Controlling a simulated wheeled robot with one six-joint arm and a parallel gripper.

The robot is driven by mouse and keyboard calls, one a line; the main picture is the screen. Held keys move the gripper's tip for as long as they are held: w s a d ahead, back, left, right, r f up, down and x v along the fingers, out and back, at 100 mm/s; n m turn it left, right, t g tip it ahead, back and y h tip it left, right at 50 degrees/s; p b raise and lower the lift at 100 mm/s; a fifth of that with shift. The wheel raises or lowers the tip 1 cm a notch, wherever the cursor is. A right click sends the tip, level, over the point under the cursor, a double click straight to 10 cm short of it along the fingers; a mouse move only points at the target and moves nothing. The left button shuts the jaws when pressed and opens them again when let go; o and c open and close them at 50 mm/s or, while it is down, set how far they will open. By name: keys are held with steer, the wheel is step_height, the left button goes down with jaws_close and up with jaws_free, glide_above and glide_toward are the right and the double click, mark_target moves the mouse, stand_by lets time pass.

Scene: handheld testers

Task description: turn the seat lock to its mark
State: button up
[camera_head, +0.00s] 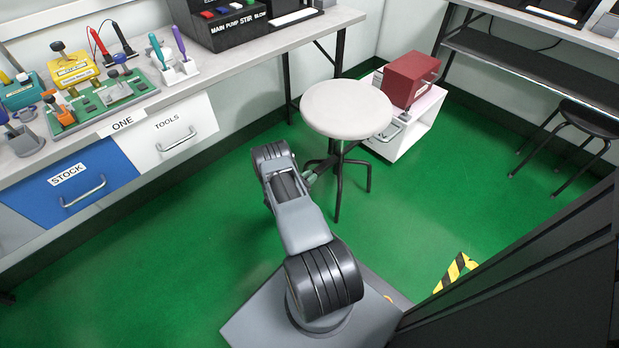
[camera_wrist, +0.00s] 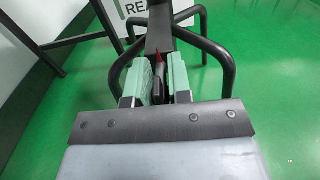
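The stool has a round white seat (camera_head: 347,108) on a dark post with dark legs, standing right of the middle in the head view. My gripper (camera_wrist: 160,82) has two green fingers and is low beside the stool's post, under the seat. In the wrist view a dark lever-like part (camera_wrist: 158,86), which looks like the seat lock, lies between the fingers with little gap on either side. Whether the fingers press on it is unclear. A small red patch (camera_wrist: 158,63) shows just beyond it, by the dark post (camera_wrist: 160,30). The head view hides the lock behind my arm.
A white cabinet (camera_head: 412,125) with a red box (camera_head: 410,79) on it stands just behind the stool. The workbench (camera_head: 230,62) runs along the left wall. A black stool (camera_head: 590,120) is at the right.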

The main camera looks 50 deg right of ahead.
jaws_close()
steer(key=shift+a, duration=0.15)
